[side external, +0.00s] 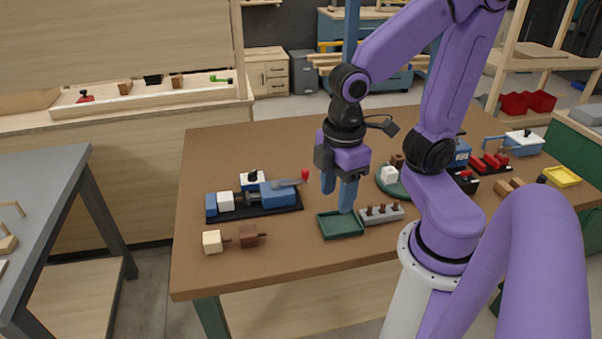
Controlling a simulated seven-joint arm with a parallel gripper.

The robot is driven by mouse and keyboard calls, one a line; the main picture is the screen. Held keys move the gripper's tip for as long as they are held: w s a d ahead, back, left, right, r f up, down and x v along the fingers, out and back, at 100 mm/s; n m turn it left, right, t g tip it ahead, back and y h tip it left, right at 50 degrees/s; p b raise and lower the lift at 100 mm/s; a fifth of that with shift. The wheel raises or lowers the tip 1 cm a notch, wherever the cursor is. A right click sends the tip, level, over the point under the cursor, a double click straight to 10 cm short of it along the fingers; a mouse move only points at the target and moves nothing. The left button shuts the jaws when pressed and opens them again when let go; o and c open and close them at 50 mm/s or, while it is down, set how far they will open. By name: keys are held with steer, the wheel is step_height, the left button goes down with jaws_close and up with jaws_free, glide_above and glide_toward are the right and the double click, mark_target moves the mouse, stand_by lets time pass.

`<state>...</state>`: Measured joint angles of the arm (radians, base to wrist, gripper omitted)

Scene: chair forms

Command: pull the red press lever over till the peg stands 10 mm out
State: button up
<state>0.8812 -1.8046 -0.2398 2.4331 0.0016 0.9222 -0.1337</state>
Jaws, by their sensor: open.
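The press (275,194) is a blue block on a black base (254,209) at the table's left-middle. Its lever is a grey arm with a red knob (305,174), pointing right and slightly up. On the base's left end a white block (226,201) sits against a blue stop (211,205), with a dark piece between it and the press. How far any peg stands out is too small to tell. My gripper (338,200) points down with its blue fingers apart and empty, right of the red knob and above the back of a green tray.
The green tray (322,226) lies in front of my gripper. A grey rack with brown pegs (381,215) stands right of it. A cream block (212,242) and a brown block (249,236) lie at the front left. A green round plate (384,186) holds a white block. The table's left back is clear.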

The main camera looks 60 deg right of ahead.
steer(key=w+d, duration=0.3)
steer(key=w, duration=0.5)
steer(key=m, duration=0.3)
glide_above(305, 169)
step_height(305, 169, down, 18)
steer(key=shift+s+r, duration=0.1)
steer(key=shift+r, duration=0.1)
steer(key=shift+c, duration=0.3)
jaws_close()
